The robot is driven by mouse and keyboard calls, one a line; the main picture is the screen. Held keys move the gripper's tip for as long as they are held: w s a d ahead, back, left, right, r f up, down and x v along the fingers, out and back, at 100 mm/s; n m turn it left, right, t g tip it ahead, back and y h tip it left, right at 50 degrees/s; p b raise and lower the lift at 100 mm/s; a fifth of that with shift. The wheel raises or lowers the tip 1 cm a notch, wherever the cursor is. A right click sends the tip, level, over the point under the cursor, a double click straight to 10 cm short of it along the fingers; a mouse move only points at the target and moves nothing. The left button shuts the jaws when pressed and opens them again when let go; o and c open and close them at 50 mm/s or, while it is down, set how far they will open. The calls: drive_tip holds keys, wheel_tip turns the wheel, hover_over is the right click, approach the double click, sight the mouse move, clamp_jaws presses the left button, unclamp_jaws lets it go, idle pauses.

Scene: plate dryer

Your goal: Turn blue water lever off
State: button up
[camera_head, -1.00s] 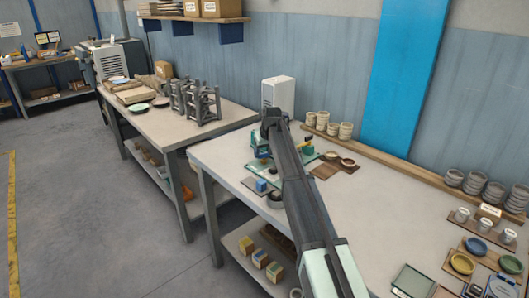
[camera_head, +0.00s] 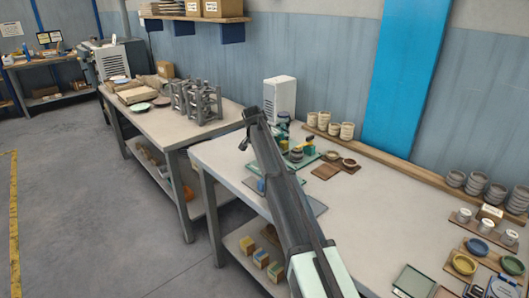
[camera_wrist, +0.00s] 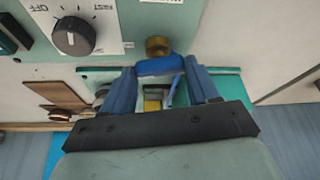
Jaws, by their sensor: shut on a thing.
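In the wrist view, the blue lever (camera_wrist: 158,66) lies crosswise beneath a round brass fitting (camera_wrist: 158,46) on a pale panel. My gripper (camera_wrist: 161,72) has one blue finger at each end of the lever and is shut on it. The lever sits at the fingertips, close under the brass fitting. In the head view my arm hides the lever, and I cannot make out the fingers there.
A black dial (camera_wrist: 74,37) with an upside-down OFF label sits left of the lever. A white box-shaped unit (camera_head: 279,97) stands at the back of the bench (camera_head: 372,205). Small cups (camera_head: 334,127) stand to its right. The bench's middle is mostly clear.

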drive_tip(key=shift+a+m+g+h, duration=0.1)
drive_tip(key=shift+m+g+h, duration=0.35)
drive_tip(key=shift+m, duration=0.95)
drive_tip(key=o, duration=1.1)
drive_tip(key=shift+c, duration=0.2)
drive_tip(key=v, duration=1.3)
drive_tip(key=shift+a+r, duration=0.2)
drive_tip(key=shift+r, duration=0.15)
drive_tip(key=shift+s, duration=0.1)
